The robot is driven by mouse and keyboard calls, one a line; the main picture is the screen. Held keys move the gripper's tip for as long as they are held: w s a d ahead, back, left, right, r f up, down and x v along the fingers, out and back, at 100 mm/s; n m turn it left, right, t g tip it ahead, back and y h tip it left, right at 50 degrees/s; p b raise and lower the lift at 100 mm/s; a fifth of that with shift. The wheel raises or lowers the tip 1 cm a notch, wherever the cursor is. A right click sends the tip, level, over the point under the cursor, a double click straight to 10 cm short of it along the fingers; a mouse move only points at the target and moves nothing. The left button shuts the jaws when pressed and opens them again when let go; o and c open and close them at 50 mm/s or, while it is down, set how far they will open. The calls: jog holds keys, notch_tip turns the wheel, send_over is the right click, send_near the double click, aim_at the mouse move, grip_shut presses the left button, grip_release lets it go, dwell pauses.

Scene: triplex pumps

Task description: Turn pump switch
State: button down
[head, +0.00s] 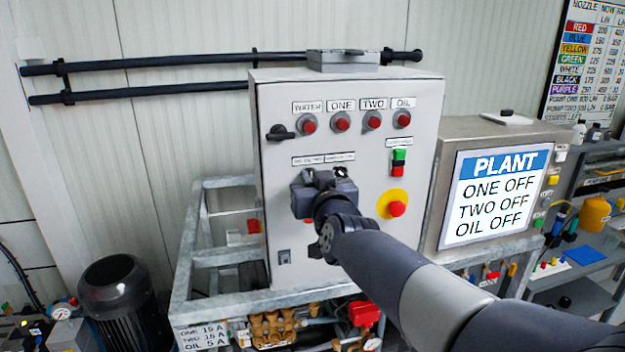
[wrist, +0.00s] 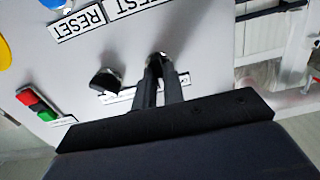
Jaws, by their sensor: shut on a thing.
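The grey control cabinet (head: 350,250) stands upright in the head view, with red lamps under WATER, ONE, TWO and OIL. My gripper (head: 318,190) is at the cabinet's middle and covers part of the switch row. In the wrist view, which looks at the panel upside down, my gripper (wrist: 158,72) is shut on a small rotary switch (wrist: 155,58), mostly hidden between the fingertips. A second black switch knob (wrist: 105,80) is beside it, free; it also shows in the head view (head: 341,172). The plant screen (head: 498,197) reads ONE OFF, TWO OFF, OIL OFF.
A red mushroom button (head: 397,209) on a yellow disc and a green-and-red push button (head: 398,162) sit right of my gripper. A black rotary handle (head: 281,132) is at the cabinet's upper left. A metal frame (head: 205,258) and a dark motor (head: 118,295) stand left.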

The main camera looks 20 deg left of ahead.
jog(key=shift+m, duration=0.3)
jog(key=shift+d+m+b, duration=0.15)
jog(key=shift+m+b, duration=2.15)
jog(key=shift+m, duration=1.9)
jog(key=c, duration=1.5)
grip_release()
jog(key=v, duration=1)
jog(key=shift+s, duration=0.3)
jog(key=shift+d, duration=0.1)
